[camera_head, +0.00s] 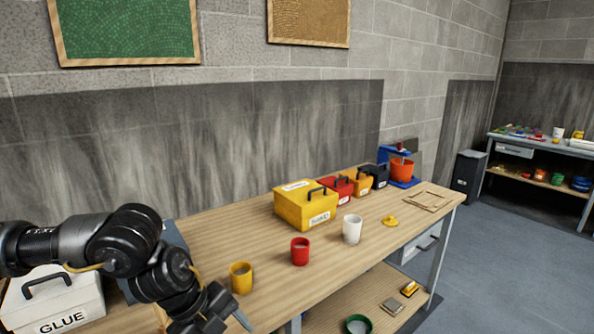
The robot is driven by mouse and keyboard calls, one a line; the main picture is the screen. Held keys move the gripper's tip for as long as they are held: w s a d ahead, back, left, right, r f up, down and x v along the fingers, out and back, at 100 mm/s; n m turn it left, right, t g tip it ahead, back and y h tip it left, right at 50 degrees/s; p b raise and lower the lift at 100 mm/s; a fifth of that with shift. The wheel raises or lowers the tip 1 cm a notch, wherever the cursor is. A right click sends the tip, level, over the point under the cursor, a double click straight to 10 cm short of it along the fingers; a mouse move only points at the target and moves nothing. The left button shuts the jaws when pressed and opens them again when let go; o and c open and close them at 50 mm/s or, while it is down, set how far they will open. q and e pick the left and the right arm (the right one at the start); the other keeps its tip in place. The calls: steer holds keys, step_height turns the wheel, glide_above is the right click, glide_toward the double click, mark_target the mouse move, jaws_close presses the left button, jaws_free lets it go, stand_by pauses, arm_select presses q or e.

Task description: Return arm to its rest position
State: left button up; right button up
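My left arm, black and jointed, comes in from the left and bends down at the lower left. My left gripper (238,318) is at the bottom edge of the view, just below and left of a yellow cup (241,278). Only a grey finger part shows, so I cannot tell whether it is open or shut, and I see nothing held in it. The rest of the gripper is hidden by the arm or cut off by the frame. My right arm and gripper are not in view.
The wooden workbench (225,230) bears a red cup (300,252), a white cup (352,229), a yellow lidded box (305,206), smaller boxes and a blue machine (398,165). A white GLUE box (55,300) is beside my arm. The bench's back left is bare.

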arm_select(q)
steer(key=s+d+n+t+h, duration=0.1)
steer(key=s+d+h, duration=0.25)
steer(key=d, duration=0.55)
steer(key=s+d+n+t+h, duration=0.1)
steer(key=s+d+h, duration=0.1)
steer(key=d+h, duration=0.5)
steer(key=w+a+f+n+t+y, duration=0.3)
steer(key=a+f+n+t+y, duration=0.7)
steer(key=n, duration=0.5)
steer(key=s+a+f+n+g+y, duration=0.3)
steer(key=s+a+f+n+g, duration=0.15)
steer(key=s+a+f, duration=0.4)
steer(key=s+a+f+n+g+y, duration=0.25)
steer(key=s+a+f+g, duration=0.25)
steer(key=s+a, duration=0.5)
step_height(320, 180, down, 29)
steer(key=s+g, duration=0.1)
steer(key=s, duration=0.2)
steer(key=s+a+f+g, duration=0.1)
steer(key=s+a+f, duration=0.1)
steer(key=s+f, duration=1.2)
steer(key=shift+s+b, duration=0.35)
steer(key=shift+s, duration=0.4)
